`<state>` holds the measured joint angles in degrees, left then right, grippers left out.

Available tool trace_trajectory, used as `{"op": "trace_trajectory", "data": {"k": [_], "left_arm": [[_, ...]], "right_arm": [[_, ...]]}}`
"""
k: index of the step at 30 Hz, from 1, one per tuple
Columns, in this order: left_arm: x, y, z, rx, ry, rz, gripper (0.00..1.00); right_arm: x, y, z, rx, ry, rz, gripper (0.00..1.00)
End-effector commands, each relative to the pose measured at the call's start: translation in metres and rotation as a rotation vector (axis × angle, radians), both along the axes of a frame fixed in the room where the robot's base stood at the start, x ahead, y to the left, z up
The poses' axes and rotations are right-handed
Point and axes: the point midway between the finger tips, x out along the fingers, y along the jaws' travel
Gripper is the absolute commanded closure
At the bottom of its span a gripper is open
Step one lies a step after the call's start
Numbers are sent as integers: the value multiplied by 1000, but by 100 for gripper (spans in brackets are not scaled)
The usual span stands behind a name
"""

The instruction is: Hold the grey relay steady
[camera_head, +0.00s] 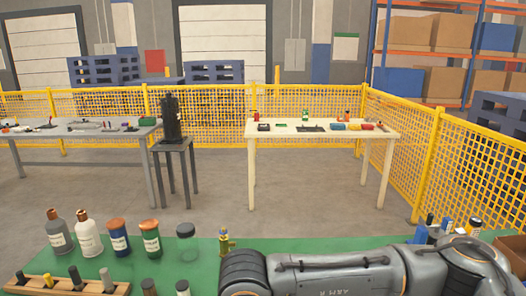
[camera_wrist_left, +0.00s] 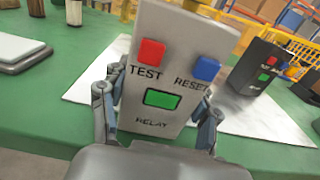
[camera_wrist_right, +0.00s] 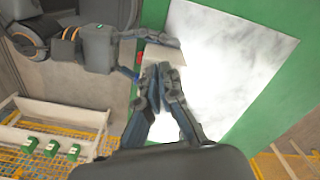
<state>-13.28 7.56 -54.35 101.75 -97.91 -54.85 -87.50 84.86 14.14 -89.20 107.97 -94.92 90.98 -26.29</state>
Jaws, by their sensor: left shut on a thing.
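The grey relay (camera_wrist_left: 165,60) fills the middle of the left wrist view, tilted in the picture. Its face has a red TEST button (camera_wrist_left: 151,52), a blue RESET button (camera_wrist_left: 206,68) and a green RELAY button (camera_wrist_left: 161,99). My left gripper (camera_wrist_left: 156,115) is shut on the relay, one finger at each side. In the right wrist view the relay (camera_wrist_right: 165,56) shows edge-on in my left gripper. My right gripper (camera_wrist_right: 158,77) has its fingertips together, close to the relay; I cannot tell whether they touch it. Neither gripper shows in the head view.
A white sheet (camera_wrist_right: 215,50) lies on the green table (camera_wrist_left: 60,115). Several bottles and jars (camera_head: 87,236) and a wooden rack (camera_head: 95,286) stand on the table's left in the head view.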

Motion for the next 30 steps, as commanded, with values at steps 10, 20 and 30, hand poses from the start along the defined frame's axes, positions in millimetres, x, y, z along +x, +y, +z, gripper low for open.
{"op": "trace_trajectory", "data": {"k": [10, 20, 30], "left_arm": [[0, 2, 1, -3, -2, 6, 84], [0, 1, 1, -2, -2, 4, 84], [0, 1, 1, -2, -2, 3, 84]], "right_arm": [[2, 0, 0, -7, -5, -4, 100], [1, 7, 12, -2, -5, -3, 100], [0, 8, 52, -1, -3, -2, 100]]}}
